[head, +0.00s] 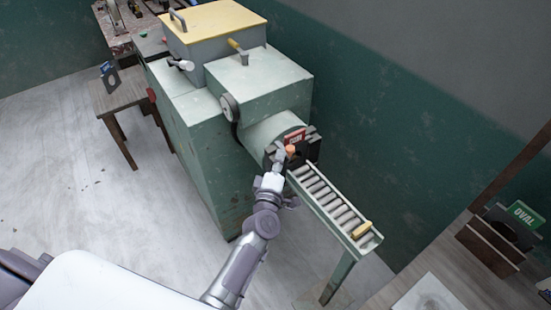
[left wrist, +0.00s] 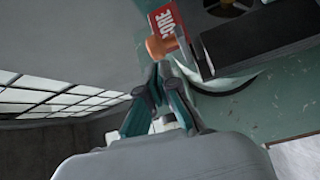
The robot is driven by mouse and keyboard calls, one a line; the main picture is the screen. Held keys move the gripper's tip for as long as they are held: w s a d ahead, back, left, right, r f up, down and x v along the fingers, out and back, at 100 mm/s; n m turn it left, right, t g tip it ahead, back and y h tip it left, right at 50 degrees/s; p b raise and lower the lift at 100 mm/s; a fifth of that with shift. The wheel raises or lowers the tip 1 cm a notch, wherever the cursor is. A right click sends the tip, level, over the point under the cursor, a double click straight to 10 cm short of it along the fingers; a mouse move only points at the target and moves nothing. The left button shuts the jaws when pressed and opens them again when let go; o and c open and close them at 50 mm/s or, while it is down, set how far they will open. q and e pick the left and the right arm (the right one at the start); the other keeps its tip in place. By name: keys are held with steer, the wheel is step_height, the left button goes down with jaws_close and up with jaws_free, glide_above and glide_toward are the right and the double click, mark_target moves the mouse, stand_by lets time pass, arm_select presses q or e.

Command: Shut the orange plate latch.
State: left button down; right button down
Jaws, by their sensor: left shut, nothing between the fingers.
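The orange plate latch (head: 290,150) is a small orange knob at the dark round end plate of the green machine's barrel. In the left wrist view the orange knob (left wrist: 161,46) stands beside a red sign and a dark bar. My left gripper (head: 279,158) is shut and empty, with its tips close to the knob. In the left wrist view the fingertips (left wrist: 162,72) are just below the knob. I cannot tell whether they touch it. My right gripper is not in view.
The green machine (head: 214,170) stands against the wall. A roller track (head: 330,205) with a yellow piece (head: 362,229) at its end extends from the barrel. A wooden table (head: 118,98) stands at the left. A crate (head: 490,245) with a green OVAL sign (head: 525,214) is at the right.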

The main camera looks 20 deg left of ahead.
arm_select(q)
steer(key=shift+w+d+r, duration=0.15)
steer(key=shift+w+d, duration=0.25)
steer(key=shift+d, duration=0.4)
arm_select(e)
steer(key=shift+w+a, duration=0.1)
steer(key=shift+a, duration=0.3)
arm_select(q)
steer(key=shift+d+r, duration=0.15)
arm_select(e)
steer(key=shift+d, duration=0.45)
arm_select(q)
steer(key=s+f, duration=0.1)
steer(key=s, duration=1.1)
steer(key=shift+d, duration=0.45)
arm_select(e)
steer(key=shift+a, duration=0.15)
